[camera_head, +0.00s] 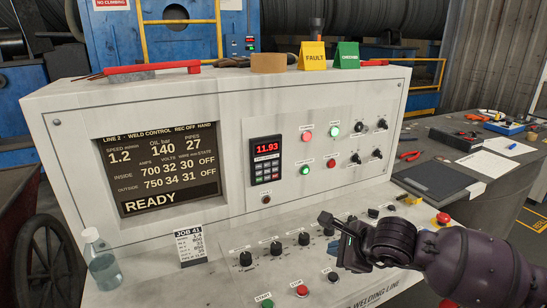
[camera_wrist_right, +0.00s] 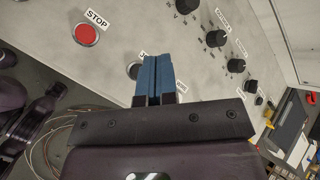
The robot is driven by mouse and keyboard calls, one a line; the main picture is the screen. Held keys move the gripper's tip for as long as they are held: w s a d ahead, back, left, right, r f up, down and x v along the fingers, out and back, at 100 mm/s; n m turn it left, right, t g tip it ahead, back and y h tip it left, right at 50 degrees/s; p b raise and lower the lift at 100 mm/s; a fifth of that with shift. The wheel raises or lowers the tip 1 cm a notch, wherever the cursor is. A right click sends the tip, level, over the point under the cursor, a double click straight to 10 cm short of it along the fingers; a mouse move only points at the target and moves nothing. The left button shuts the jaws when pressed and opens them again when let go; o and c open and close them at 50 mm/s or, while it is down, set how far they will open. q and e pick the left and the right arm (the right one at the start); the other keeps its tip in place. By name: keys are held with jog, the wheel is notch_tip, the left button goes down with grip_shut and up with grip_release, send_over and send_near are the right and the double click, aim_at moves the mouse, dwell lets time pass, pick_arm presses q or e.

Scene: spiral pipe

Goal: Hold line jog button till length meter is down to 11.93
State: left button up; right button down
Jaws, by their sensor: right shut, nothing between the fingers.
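The length meter (camera_head: 267,149) is a dark panel unit with a keypad, and its red digits read 11.93. A dark round button (camera_head: 332,277) sits on the lower desk to the right of the red stop button (camera_head: 299,291). In the wrist view this dark button (camera_wrist_right: 133,70) is partly behind my fingers, and its label is mostly hidden. My right gripper (camera_head: 346,243) is shut and empty over the lower desk; its blue fingers (camera_wrist_right: 155,72) are together beside the button in the picture. I cannot tell whether they touch it. My left gripper is not in view.
A screen (camera_head: 160,168) reads READY. Black knobs (camera_head: 275,248) line the lower desk. A clear bottle (camera_head: 102,262) and a job card (camera_head: 190,246) stand at the left. A red emergency button (camera_head: 443,218) is near my right arm. A grey table (camera_head: 465,180) with tools is at the right.

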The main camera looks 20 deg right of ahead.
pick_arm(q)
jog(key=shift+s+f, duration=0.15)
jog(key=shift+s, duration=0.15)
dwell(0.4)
